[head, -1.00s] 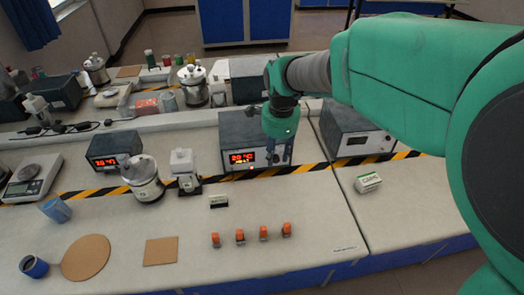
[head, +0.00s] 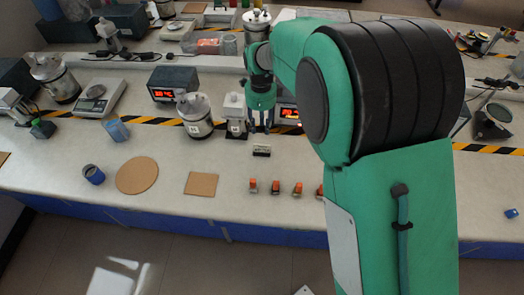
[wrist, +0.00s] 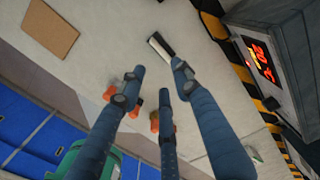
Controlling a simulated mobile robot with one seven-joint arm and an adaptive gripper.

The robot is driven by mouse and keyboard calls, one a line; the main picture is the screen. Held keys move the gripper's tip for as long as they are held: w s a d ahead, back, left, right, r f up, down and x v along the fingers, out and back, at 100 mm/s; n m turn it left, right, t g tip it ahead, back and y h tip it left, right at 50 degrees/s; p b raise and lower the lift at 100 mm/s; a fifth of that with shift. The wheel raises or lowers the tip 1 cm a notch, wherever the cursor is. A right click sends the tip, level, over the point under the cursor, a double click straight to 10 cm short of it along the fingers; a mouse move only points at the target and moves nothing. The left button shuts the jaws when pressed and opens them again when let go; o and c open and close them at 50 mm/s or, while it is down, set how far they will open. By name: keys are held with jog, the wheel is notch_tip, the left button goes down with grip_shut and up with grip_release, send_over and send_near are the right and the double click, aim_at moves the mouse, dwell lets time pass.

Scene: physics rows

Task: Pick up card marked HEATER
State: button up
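A small card with a dark band and a white band (head: 261,150) stands on the pale bench, in front of a white-topped device. Its marking is too small to read, so I cannot confirm HEATER. It also shows in the wrist view (wrist: 161,46), just beyond my fingertips. My gripper (wrist: 160,80) has three blue-grey fingers spread apart with nothing between them. In the head view my gripper (head: 262,122) hangs fingers-down behind the card, close to it. I see no contact with the card.
Several orange-topped blocks (head: 275,187) stand in a row in front of the card. A square cork mat (head: 201,183) lies to the left. The white-topped device (head: 235,113) and a heater-like box with red digits (head: 290,113) stand close behind. My arm hides the bench's right part.

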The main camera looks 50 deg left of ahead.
jog(key=shift+f, duration=0.1)
jog(key=b, duration=0.2)
send_over(261, 153)
jog(key=shift+w+a+f, duration=0.1)
jog(key=shift+f, duration=4.15)
jog(key=shift+f+b, duration=0.7)
jog(key=shift+f, duration=1.9)
jog(key=shift+c, duration=0.3)
grip_shut()
